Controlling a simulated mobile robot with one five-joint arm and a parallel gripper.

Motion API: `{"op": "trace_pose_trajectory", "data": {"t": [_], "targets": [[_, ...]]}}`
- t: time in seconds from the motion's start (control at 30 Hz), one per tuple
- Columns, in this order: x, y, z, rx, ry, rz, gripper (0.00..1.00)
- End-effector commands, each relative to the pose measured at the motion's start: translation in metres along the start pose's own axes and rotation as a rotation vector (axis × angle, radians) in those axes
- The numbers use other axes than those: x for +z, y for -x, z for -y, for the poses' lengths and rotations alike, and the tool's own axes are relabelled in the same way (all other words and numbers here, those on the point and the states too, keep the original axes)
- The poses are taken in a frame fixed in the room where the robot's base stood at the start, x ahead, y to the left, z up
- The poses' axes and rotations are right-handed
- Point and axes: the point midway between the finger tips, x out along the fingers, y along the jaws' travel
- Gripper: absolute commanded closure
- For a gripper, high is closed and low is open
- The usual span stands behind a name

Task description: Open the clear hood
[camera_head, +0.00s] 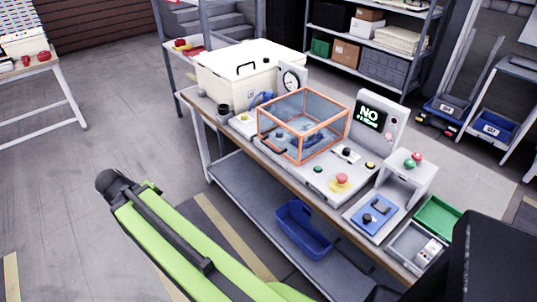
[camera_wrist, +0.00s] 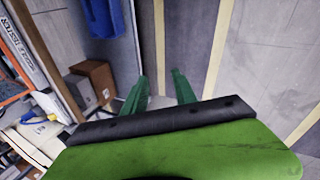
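The clear hood (camera_head: 328,119) is a see-through box with orange edges on the workbench. It appears lowered over the grey machine base (camera_head: 325,178). A dark bar with orange at its left end, likely the handle (camera_head: 272,146), sits low on its front left side. My green arm crosses the lower part of the head view, left of and apart from the bench. My gripper (camera_wrist: 160,84) shows two green fingers spread apart in the wrist view, with only floor between them. The gripper's fingers cannot be made out in the head view.
A display reading "NO" (camera_head: 369,113) stands right of the hood. A red button (camera_head: 341,180) is in front. A cream case (camera_head: 235,82) and a dial gauge (camera_head: 291,80) are behind. A blue bin (camera_head: 302,228) is on the lower shelf. Floor left of the bench is clear.

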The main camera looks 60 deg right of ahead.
Motion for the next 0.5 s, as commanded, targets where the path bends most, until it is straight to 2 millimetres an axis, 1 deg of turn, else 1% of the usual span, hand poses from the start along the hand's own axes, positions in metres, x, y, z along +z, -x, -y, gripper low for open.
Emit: {"op": "trace_pose_trajectory", "data": {"t": [0.03, 0.07, 0.1, 0.13, 0.2, 0.23, 0.3, 0.33, 0.4, 0.5], "targets": [[0.005, -0.042, -0.042, 0.139, -0.039, 0.016, 0.67], [0.009, -0.053, -0.073, 0.233, -0.058, 0.028, 0.67], [0.017, -0.063, -0.112, 0.355, -0.079, 0.045, 0.67], [0.023, -0.067, -0.140, 0.442, -0.093, 0.060, 0.67], [0.039, -0.070, -0.194, 0.625, -0.115, 0.099, 0.67], [0.045, -0.069, -0.213, 0.692, -0.121, 0.115, 0.67], [0.057, -0.063, -0.247, 0.819, -0.129, 0.148, 0.67], [0.061, -0.060, -0.257, 0.859, -0.130, 0.158, 0.67], [0.067, -0.053, -0.274, 0.925, -0.131, 0.176, 0.67], [0.070, -0.046, -0.282, 0.958, -0.130, 0.184, 0.67]]}}
